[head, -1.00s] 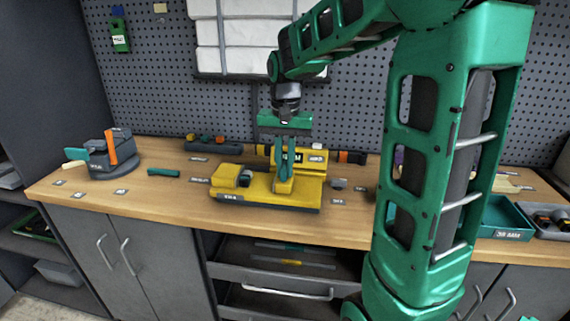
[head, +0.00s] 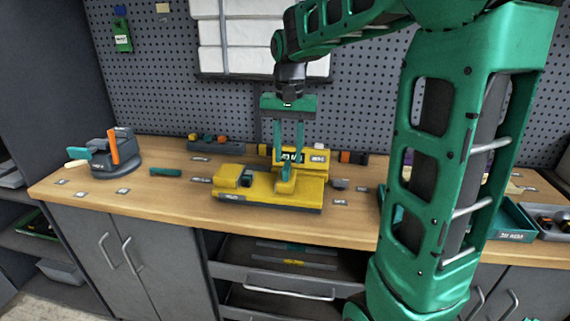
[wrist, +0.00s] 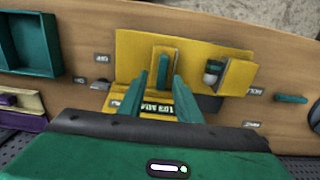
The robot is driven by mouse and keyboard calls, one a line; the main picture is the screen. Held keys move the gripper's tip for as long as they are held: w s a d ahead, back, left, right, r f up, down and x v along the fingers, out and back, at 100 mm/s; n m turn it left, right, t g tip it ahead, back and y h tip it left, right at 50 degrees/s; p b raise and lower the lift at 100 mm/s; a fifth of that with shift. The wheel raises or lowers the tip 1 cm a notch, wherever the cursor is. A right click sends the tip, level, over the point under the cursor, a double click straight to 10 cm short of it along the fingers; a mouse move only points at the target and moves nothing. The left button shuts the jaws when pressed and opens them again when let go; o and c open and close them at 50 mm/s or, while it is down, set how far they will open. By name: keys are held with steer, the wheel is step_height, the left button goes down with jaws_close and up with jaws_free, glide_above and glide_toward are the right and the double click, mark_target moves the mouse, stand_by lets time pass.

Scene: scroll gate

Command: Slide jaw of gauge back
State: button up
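The yellow gauge (head: 262,203) lies on the wooden bench, and it also shows in the wrist view (wrist: 200,48). Its fixed block (head: 228,172) is at the left in the head view, with a short grey cylinder (wrist: 212,72) beside it. The yellow jaw (head: 286,187) stands towards the right, apart from the cylinder; a teal upright piece (wrist: 163,72) shows on it in the wrist view. My gripper (head: 288,170) is open above the jaw. In the wrist view its fingertips (wrist: 159,84) are either side of the teal piece; contact cannot be told.
A yellow block with an MM label (head: 290,156) stands just behind the gauge. A grey clamp-like fixture (head: 115,155) is at the left, a teal tray (head: 512,222) at the right. A rack (head: 215,145) stands against the pegboard. The bench front left is mostly clear.

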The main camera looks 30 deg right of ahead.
mark_target(288, 164)
step_height(288, 164, up, 7)
steer(key=shift+f, duration=0.15)
stand_by(0.5)
steer(key=s+d+f+n, duration=0.1)
steer(key=s+f, duration=0.6)
steer(key=s, duration=0.6)
steer(key=s+d+f+n, duration=0.1)
steer(key=s+f, duration=0.7)
steer(key=s, duration=0.4)
steer(key=shift+s+d+f, duration=0.15)
steer(key=shift+s+d, duration=0.2)
steer(key=shift+s, duration=0.05)
steer(key=shift+w, duration=0.15)
steer(key=shift+w+f, duration=0.2)
steer(key=shift+w, duration=0.3)
